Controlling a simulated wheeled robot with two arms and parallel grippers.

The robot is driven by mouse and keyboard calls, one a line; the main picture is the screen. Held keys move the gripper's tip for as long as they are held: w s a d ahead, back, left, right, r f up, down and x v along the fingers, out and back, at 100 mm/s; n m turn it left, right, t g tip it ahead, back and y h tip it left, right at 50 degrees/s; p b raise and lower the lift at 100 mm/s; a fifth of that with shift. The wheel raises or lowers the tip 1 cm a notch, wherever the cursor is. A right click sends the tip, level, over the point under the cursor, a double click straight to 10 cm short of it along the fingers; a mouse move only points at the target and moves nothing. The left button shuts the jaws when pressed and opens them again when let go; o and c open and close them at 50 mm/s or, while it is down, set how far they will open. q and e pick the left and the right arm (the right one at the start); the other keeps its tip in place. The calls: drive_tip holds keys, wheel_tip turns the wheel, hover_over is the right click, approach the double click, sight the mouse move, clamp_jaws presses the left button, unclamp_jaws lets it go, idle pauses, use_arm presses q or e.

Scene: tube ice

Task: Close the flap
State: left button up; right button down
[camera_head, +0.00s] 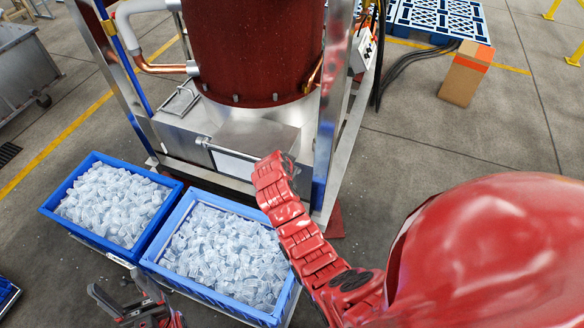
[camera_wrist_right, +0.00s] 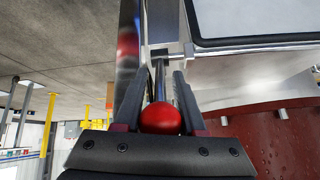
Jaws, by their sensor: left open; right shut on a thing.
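The flap (camera_head: 233,166), a pale panel with a dark edge, is at the front of the steel chute under the dark red tank; a thin bar runs along its top. How far it stands open I cannot tell. In the right wrist view the framed panel (camera_wrist_right: 255,18) fills the top right. My right gripper (camera_wrist_right: 160,105) is shut on a thin metal rod with a red ball knob (camera_wrist_right: 160,118) between its fingers. In the head view my right arm reaches the flap's right end and hides the grip. My left gripper (camera_head: 118,312) is open and empty at the bottom left.
Two blue crates full of ice, a left one (camera_head: 88,240) and a right one (camera_head: 205,300), stand in front of the machine. Steel posts (camera_head: 328,130) frame the red tank (camera_head: 250,50). A cardboard box (camera_head: 462,80) stands at the upper right.

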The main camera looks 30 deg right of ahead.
drive_tip(key=c, duration=0.7)
unclamp_jaws()
drive_tip(key=shift+s+a+f, duration=0.2)
drive_tip(key=shift+a+f, duration=0.05)
drive_tip(key=shift+f, duration=0.2)
drive_tip(key=shift+c, duration=0.2)
drive_tip(key=shift+o, duration=0.8)
drive_tip(key=shift+w+r, duration=0.1)
drive_tip(key=shift+r, duration=0.1)
drive_tip(key=shift+d, duration=0.1)
drive_tip(key=shift+r, duration=0.15)
drive_tip(key=shift+a+r, duration=0.2)
drive_tip(key=shift+r, duration=0.05)
drive_tip(key=p+v, duration=0.1)
drive_tip(key=v, duration=1.5)
drive_tip(key=shift+a+r+p, duration=0.15)
drive_tip(key=shift+r+p, duration=0.1)
drive_tip(key=shift+p, duration=0.05)
